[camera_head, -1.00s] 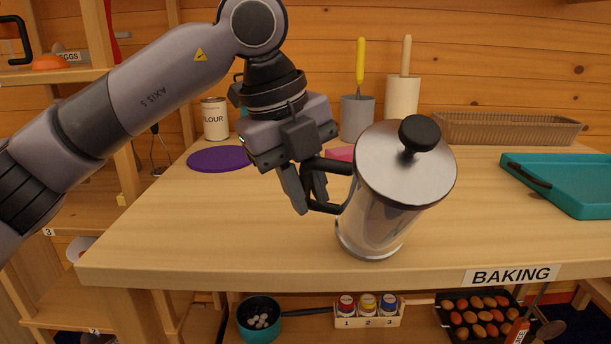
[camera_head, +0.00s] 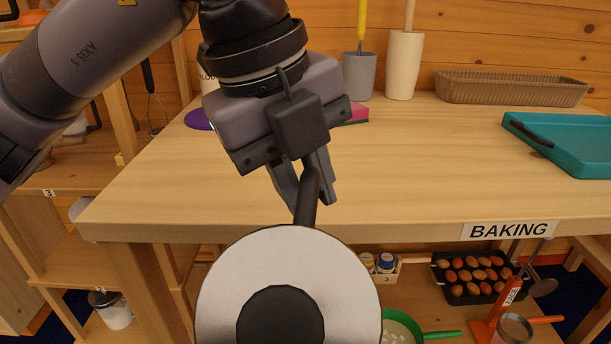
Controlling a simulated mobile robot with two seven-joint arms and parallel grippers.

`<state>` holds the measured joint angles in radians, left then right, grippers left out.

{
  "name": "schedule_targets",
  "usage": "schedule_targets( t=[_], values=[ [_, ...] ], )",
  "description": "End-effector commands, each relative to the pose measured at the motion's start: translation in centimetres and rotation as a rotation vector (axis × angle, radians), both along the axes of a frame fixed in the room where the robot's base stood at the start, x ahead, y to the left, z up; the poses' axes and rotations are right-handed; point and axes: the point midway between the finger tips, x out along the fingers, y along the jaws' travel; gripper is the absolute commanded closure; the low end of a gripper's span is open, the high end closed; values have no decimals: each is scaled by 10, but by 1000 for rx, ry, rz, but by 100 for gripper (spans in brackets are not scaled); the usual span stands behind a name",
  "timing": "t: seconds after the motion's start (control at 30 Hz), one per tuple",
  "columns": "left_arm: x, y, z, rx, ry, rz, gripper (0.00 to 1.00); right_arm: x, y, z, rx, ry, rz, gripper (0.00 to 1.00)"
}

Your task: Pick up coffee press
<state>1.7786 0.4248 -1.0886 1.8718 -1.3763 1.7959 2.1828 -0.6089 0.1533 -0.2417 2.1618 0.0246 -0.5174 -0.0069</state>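The coffee press (camera_head: 245,275) shows from above, close to the camera, with its round metal lid, black knob and dark handle. It is off the table, in front of the table's front edge, and its lower body is hidden under the lid. My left gripper (camera_head: 305,195) is shut on the press's handle and holds it up. My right gripper is not in view.
The wooden table (camera_head: 400,170) has a broad clear top. A teal tray (camera_head: 570,145), a brown ribbed basket (camera_head: 510,88) and two utensil holders stand on it. Below are an egg tray (camera_head: 470,275) and a pan with a green handle (camera_head: 400,328).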

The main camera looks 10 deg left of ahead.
Motion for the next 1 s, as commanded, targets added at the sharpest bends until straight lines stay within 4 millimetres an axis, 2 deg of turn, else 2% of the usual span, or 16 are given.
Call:
schedule_targets(
  t=[0.2,0.33,0.4,0.57,0.8,1.0],
  values=[
    [0,0,3,-7,10,2,100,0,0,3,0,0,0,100],
    [1,0,7,-28,114,3,100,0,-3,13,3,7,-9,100],
    [1,0,8,-42,191,3,100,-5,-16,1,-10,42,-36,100],
    [1,0,8,-75,355,2,100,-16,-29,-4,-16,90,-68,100],
    [1,0,8,-118,566,2,100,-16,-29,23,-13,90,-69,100],
    [0,0,5,-137,665,0,100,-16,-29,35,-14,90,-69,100]
  ],
)
